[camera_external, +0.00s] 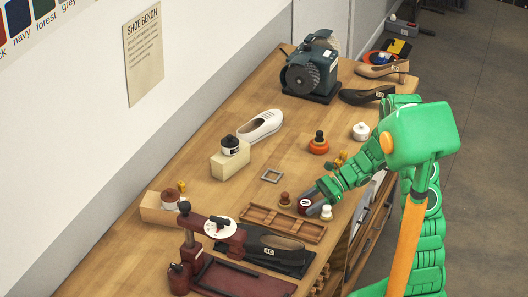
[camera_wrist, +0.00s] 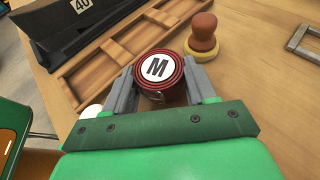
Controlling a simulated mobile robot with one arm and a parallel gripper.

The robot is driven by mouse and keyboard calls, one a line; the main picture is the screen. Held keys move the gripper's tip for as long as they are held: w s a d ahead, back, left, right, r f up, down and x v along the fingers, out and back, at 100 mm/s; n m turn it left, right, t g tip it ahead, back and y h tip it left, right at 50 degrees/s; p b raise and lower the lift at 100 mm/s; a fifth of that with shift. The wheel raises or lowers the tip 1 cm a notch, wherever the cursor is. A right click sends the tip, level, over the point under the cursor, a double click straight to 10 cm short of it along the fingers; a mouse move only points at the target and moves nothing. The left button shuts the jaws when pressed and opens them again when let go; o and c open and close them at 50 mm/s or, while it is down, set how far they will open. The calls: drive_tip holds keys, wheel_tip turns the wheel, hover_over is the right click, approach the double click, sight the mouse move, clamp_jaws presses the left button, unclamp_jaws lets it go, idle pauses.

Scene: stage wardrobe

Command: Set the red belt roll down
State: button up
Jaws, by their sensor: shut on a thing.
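The red belt roll (camera_wrist: 160,70) is a dark red coil with a white disc marked M on its end. My gripper (camera_wrist: 160,85) is shut on it, with one grey finger on each side. In the external view the red belt roll (camera_external: 304,203) is partly hidden by my gripper (camera_external: 312,203), low over the bench (camera_external: 235,190) beside the wooden tray. I cannot tell whether the roll touches the bench top.
The compartmented wooden tray (camera_external: 280,222) lies just in front of the roll, its slots bare. A brown-knobbed stamp (camera_external: 285,199) stands close to the left and a white-topped piece (camera_external: 326,212) close to the right. A grey square frame (camera_external: 271,176) lies behind.

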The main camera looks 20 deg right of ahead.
drive_tip(key=shift+f, duration=0.25)
drive_tip(key=o, duration=0.8)
drive_tip(key=v, duration=1.2)
drive_tip(key=shift+r, duration=0.2)
drive_tip(key=s+a+r+n+g+h, duration=0.2)
drive_tip(key=s+r+n+h, duration=0.3)
drive_tip(key=s, duration=0.4)
drive_tip(key=s+a+r+n+g+h, duration=0.1)
drive_tip(key=s+a+r+n+h, duration=0.1)
drive_tip(key=s+r+n, duration=0.55)
drive_tip(key=shift+s+d+r+n+t+h, duration=0.35)
drive_tip(key=shift+s+d+r+n+h, duration=0.6)
drive_tip(key=shift+s, duration=1.8)
drive_tip(key=shift+s+d+r+n+t+h, duration=0.25)
drive_tip(key=shift+s+d+n+t+h, duration=0.25)
drive_tip(key=shift+s+d+h, duration=1.6)
drive_tip(key=shift+s+d+r+n+t+h, duration=0.25)
drive_tip(key=shift+s+d+r+n, duration=0.55)
drive_tip(key=shift+s, duration=2.6)
drive_tip(key=shift+a+f, duration=0.15)
drive_tip(key=shift+f, duration=0.1)
